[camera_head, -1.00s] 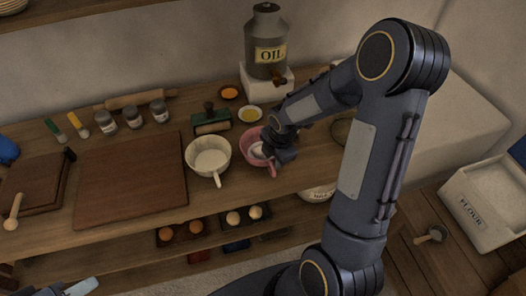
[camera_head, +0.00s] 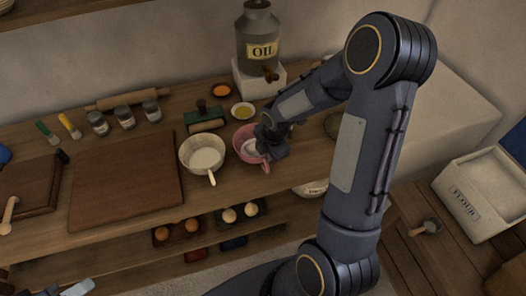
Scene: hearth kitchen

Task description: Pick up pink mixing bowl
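The pink mixing bowl (camera_head: 241,137) stands on the wooden counter, right of a cream bowl with a handle. Something pale shows inside it. My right gripper (camera_head: 262,150) is at the bowl's right side and covers part of it. Its fingers are too small and dark to tell whether they are open or closed on the rim. Part of my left gripper (camera_head: 75,288) shows at the bottom left edge, away from the bowl; its fingers are not clear.
The cream bowl (camera_head: 205,150) stands close left of the pink bowl. Behind are a small yellow dish (camera_head: 243,110), a green-and-wood tool (camera_head: 206,118) and an oil can (camera_head: 262,42) on a white block. A large board (camera_head: 125,180) lies left. Eggs sit on the shelf below.

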